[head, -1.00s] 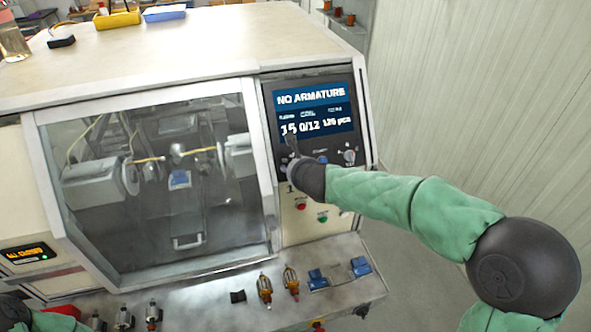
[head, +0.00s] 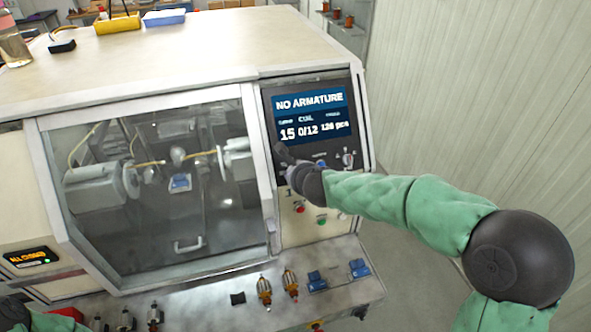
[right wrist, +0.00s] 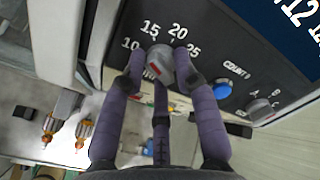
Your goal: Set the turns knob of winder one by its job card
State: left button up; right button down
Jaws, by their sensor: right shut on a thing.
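The turns knob (right wrist: 160,62) is a grey knob on the dark panel of the winder, with 10, 15, 20 and 25 printed around it. My right gripper (right wrist: 158,80) is shut on it, with fingers on both sides; its pointer is hard to make out. In the head view, my right gripper (head: 283,155) hides the knob at the panel's lower left. The screen (head: 312,115) above reads NO ARMATURE, 15, 0/12 and what looks like 126 pcs. I cannot make out a job card. Part of my left arm shows at the lower left; its gripper is out of view.
A blue button (right wrist: 222,90) and a second knob (right wrist: 262,108) marked A, B, C sit right of the turns knob. Red (head: 299,207) and green (head: 322,219) buttons lie below. The front shelf (head: 215,303) holds armatures and blue parts. The glass door (head: 150,190) appears closed.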

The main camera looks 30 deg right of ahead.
jog(key=n+p, duration=0.1)
jog(key=n, duration=0.1)
jog(key=f+n+p, duration=0.1)
jog(key=n, duration=0.2)
jog(key=shift+s+a+f+n, duration=0.1)
jog(key=shift+s+a+n, duration=0.1)
jog(key=shift+n, duration=0.1)
dwell(0.5)
jog(key=c, duration=1.1)
grip_release()
jog(key=shift+c, duration=0.2)
jog(key=shift+d, duration=0.1)
jog(key=shift+w+d+r, duration=0.1)
jog(key=shift+w+r, duration=0.05)
jog(key=shift+r, duration=0.15)
jog(key=shift+r, duration=0.1)
jog(key=v, duration=1.2)
